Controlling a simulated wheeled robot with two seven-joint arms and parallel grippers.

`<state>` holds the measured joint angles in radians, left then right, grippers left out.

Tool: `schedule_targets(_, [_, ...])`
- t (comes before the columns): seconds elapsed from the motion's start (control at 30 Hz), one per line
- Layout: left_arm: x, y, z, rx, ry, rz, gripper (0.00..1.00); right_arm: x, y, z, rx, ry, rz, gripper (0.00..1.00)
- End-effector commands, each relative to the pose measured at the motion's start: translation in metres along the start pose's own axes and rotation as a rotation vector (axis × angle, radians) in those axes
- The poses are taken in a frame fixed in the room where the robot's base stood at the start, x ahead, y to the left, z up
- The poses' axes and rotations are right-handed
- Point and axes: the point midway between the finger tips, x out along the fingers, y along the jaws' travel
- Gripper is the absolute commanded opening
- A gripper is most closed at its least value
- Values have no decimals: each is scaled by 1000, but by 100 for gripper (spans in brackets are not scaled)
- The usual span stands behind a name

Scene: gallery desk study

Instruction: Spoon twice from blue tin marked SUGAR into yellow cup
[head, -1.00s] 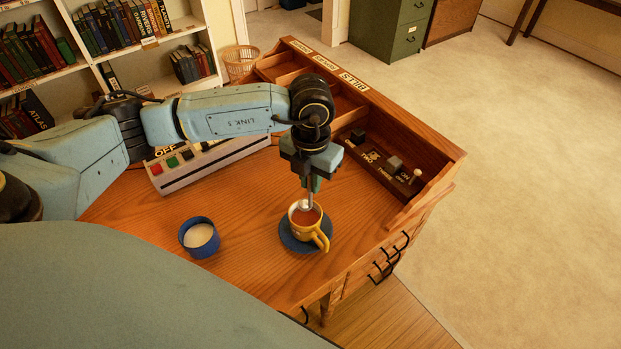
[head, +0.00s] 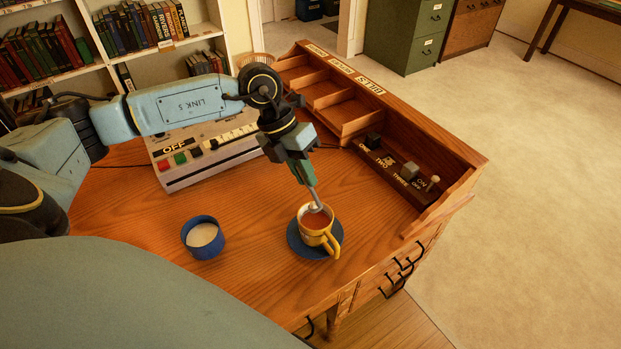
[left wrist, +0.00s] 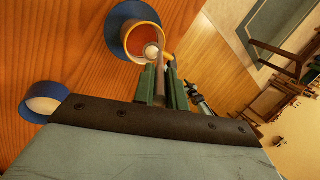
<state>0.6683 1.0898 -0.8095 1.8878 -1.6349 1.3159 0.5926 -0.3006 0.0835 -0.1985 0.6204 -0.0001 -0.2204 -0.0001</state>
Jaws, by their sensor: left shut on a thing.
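My left gripper (head: 300,170) is shut on a spoon (head: 314,198) and points down over the desk. The spoon is tilted, its bowl low at the mouth of the yellow cup (head: 320,239). The cup holds reddish-brown liquid and stands upright on a blue saucer (head: 294,240). In the left wrist view the pale spoon bowl (left wrist: 151,51) shows over the cup's liquid; I cannot tell whether it holds sugar. The blue tin (head: 203,248), open and with white contents, stands to the left of the cup; no marking shows on it. My right gripper is out of view.
A grey button panel (head: 195,168) stands behind the tin. Wooden trays (head: 345,125) line the desk's back edge, and a switch block (head: 400,171) lies to the right of the cup. Bare desktop (head: 255,225) lies between tin and cup.

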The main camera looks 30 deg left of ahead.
Motion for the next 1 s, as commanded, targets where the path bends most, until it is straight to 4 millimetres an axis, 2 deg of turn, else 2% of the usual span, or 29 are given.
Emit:
schedule_targets(0.03, [4,8,-1,-5,-7,-31,0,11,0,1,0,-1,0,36])
schedule_targets(0.13, [2,11,-2,-1,-14,-85,0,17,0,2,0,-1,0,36])
schedule_targets(0.53, [-1,11,-2,1,-20,-117,0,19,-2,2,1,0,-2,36])
schedule_targets(0.8, [6,30,-5,-2,-44,-270,0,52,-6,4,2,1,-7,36])
schedule_targets(1.0, [4,36,-6,1,-58,-363,0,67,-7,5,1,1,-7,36])
